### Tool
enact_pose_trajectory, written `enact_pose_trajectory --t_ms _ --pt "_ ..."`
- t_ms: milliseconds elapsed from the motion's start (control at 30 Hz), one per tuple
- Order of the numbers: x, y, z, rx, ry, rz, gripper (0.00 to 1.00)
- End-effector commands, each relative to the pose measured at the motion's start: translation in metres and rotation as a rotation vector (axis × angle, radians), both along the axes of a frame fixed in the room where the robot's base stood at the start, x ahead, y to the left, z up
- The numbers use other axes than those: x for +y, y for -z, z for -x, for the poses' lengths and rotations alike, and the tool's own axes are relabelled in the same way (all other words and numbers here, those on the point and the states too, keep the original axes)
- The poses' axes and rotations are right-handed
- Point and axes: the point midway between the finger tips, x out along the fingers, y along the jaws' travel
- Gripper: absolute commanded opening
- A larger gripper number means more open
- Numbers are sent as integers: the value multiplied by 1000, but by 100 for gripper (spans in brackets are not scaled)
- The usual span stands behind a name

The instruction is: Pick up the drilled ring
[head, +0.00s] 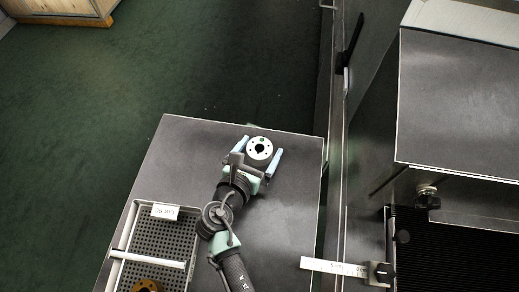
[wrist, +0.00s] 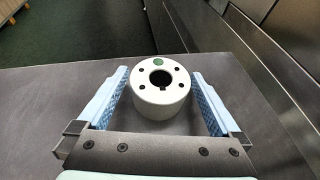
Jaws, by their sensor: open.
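The drilled ring (head: 259,150) is a pale grey, thick ring with a keyed centre bore, several small holes and a green dot on its top face. It lies flat on the dark table near the far edge. My gripper (head: 259,158) is open around it, with one light blue finger on each side. In the wrist view the ring (wrist: 160,88) stands between the two fingers of my gripper (wrist: 161,95). A gap shows on both sides, so neither finger appears to touch it.
A perforated tray (head: 124,240) with a white label and a brass-coloured ring (head: 147,286) is at the table's lower left. The dark table (head: 290,200) is bare around my gripper. A grey machine (head: 455,110) with a dark belt stands to the right.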

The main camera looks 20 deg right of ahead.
Motion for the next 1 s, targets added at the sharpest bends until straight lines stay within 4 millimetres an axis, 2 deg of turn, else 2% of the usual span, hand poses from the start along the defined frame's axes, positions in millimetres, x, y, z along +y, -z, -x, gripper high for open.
enact_pose_trajectory --t_ms 67,633,867,1000 --pt "0 0 0 0 0 0 100" --pt "1 0 0 0 0 0 0" --pt "1 -3 0 -3 -1 1 0" --pt "1 -20 0 -5 -1 1 0"
